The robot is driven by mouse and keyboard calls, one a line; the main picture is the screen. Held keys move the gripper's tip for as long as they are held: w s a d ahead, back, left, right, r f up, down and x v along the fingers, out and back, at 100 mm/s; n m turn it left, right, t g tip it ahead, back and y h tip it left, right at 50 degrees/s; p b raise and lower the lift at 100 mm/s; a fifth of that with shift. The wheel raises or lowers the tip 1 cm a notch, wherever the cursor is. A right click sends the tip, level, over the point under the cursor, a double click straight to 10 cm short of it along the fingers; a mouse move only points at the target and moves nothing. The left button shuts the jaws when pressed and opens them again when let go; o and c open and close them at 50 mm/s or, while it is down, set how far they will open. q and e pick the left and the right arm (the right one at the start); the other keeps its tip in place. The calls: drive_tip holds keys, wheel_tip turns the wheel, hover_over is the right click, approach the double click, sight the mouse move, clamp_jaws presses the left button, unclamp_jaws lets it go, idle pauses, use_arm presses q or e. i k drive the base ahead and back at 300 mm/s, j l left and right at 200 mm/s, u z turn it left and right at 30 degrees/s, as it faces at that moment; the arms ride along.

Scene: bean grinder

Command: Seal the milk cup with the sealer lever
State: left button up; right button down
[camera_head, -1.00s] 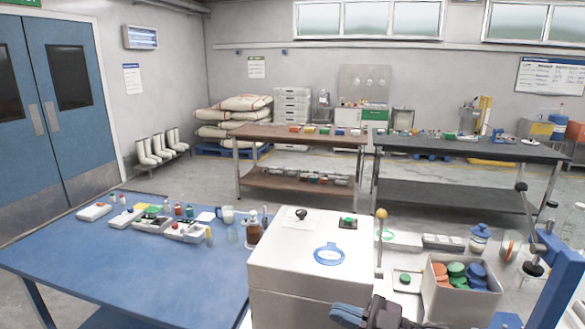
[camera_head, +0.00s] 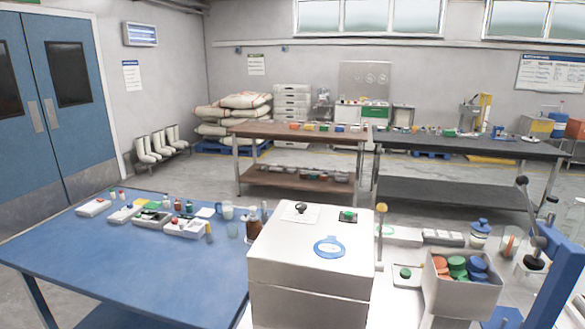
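A blue stand (camera_head: 562,275) at the right edge carries a dark lever (camera_head: 529,208) with a black ball knob, raised steeply. A dark round part (camera_head: 535,262) sits low beside the stand. A clear cup (camera_head: 508,243) stands just left of the lever; its contents are too small to tell. A pale cup (camera_head: 227,212) stands on the blue table. I cannot tell which cup is the milk cup. A yellow ball-topped rod (camera_head: 381,209) rises behind the white box. Neither of my grippers is in view.
A large white box (camera_head: 312,270) with a blue ring on top fills the front middle. A bin (camera_head: 459,296) of orange, green and blue lids stands at front right. A lidded jar (camera_head: 479,233) is behind it. The blue table's (camera_head: 120,255) front is clear.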

sight(381, 207)
drive_tip(key=i+j+z, duration=0.15)
drive_tip(key=j, duration=0.25)
drive_tip(key=i+j+z, duration=0.15)
drive_tip(key=j, duration=0.3)
drive_tip(key=j+z, duration=0.2)
drive_tip(key=j, duration=0.25)
drive_tip(key=i+j+z, duration=0.15)
drive_tip(key=j, duration=0.3)
